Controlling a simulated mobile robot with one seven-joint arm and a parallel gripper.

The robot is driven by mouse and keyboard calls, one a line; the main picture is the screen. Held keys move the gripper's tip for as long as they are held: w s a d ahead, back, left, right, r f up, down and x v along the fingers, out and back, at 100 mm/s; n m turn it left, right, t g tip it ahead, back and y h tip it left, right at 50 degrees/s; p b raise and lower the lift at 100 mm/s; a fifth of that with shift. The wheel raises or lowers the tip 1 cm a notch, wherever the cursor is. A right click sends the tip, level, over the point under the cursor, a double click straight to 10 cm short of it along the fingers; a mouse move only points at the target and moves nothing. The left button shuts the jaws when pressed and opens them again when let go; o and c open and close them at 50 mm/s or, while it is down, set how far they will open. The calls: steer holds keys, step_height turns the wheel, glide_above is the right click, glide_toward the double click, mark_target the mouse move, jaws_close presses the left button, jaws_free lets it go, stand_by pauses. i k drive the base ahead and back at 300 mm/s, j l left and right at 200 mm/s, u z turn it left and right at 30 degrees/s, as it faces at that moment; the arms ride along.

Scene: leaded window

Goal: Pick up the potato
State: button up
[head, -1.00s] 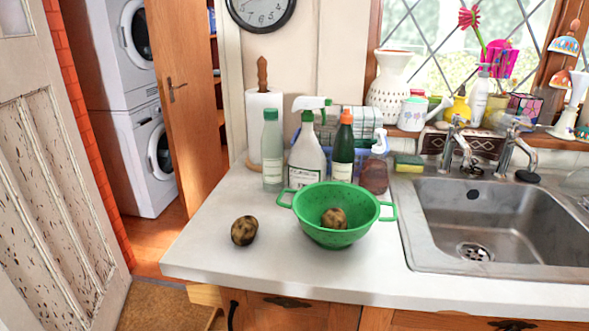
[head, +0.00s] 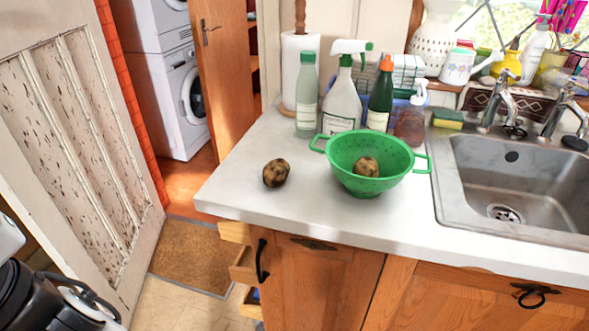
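A brown, dark-spotted potato (head: 276,173) lies on the white countertop (head: 235,190), left of a green colander. A second, similar potato (head: 366,167) lies inside the green colander (head: 372,185), which stands on the counter near its front edge. My gripper cannot be made out in the head view. Part of what looks like my own arm shows at the lower left corner, apart from both potatoes.
Several bottles stand behind the colander, among them a white spray bottle (head: 343,100) and a green bottle (head: 381,95). A steel sink (head: 450,205) is at the right. The counter around the loose potato is clear. A white door (head: 75,150) stands at the left.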

mark_target(276, 172)
steer(key=z, duration=0.5)
steer(key=j+z, duration=0.45)
steer(key=k+j+z, duration=0.1)
steer(key=j+z, duration=0.35)
steer(key=k+j+z, duration=0.1)
steer(key=j, duration=0.2)
steer(key=k+j, duration=0.1)
steer(key=j, duration=0.2)
steer(key=k+j+z, duration=0.15)
steer(key=j, duration=0.75)
steer(key=i, duration=0.3)
